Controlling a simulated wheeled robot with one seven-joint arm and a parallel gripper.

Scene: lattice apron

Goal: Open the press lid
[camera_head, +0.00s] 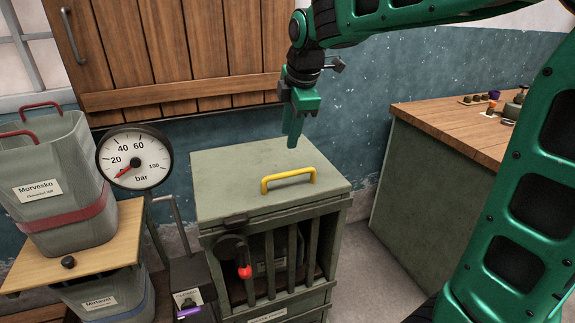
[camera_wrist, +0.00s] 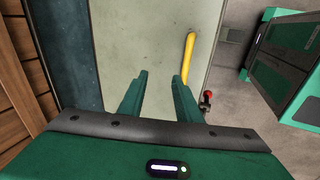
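The press is a grey-green cabinet with a barred front, and its flat lid (camera_head: 235,175) lies closed on top. A yellow handle (camera_head: 288,180) stands on the lid near its front edge; it also shows in the wrist view (camera_wrist: 189,58), to the right of the fingers. My gripper (camera_head: 295,140) hangs above the back part of the lid, fingers pointing down, apart from the handle. In the wrist view my gripper (camera_wrist: 160,80) has its two green fingers spread with nothing between them. A black latch with a red tip (camera_head: 243,272) sits on the press front.
A pressure gauge (camera_head: 135,158) and a grey bin labelled Morvesko (camera_head: 50,190) on a wooden shelf stand left of the press. A wooden-topped counter (camera_head: 450,120) with small items stands at the right. Wooden shutters hang behind.

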